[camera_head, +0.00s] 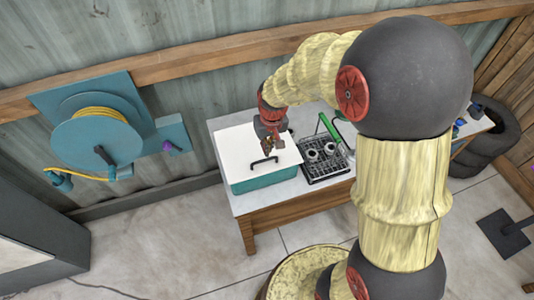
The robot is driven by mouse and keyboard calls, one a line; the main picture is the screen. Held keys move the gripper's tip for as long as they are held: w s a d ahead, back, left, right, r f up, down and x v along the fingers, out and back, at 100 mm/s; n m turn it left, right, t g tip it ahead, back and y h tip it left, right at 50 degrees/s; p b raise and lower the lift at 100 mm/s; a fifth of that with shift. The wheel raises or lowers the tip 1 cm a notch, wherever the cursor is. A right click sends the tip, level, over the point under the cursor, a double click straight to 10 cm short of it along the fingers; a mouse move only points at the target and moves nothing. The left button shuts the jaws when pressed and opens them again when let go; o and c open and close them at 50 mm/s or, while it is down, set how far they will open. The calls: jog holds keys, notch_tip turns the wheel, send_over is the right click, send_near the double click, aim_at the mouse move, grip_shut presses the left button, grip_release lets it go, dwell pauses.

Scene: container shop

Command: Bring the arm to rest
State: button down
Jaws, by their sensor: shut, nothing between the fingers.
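My arm reaches from the right over a white-topped table (290,200). My gripper (268,149) is shut and empty above the white lid of a teal box (262,182). The lid (235,150) has a dark handle (263,161) just below the fingertips. Whether the fingertips touch the handle or are apart from it I cannot tell.
A black rack (326,170) with small round items and a green-handled tool (329,127) lies right of the box. A teal hose reel (97,140) hangs on the left wall. Dark tyres (490,150) stand at the right. Tiled floor (150,240) is open in front of the table.

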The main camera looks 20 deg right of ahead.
jog(key=r, duration=0.2)
jog(key=s+r, duration=0.1)
jog(key=r, duration=0.2)
jog(key=shift+r, duration=0.2)
jog(key=shift+s, duration=0.15)
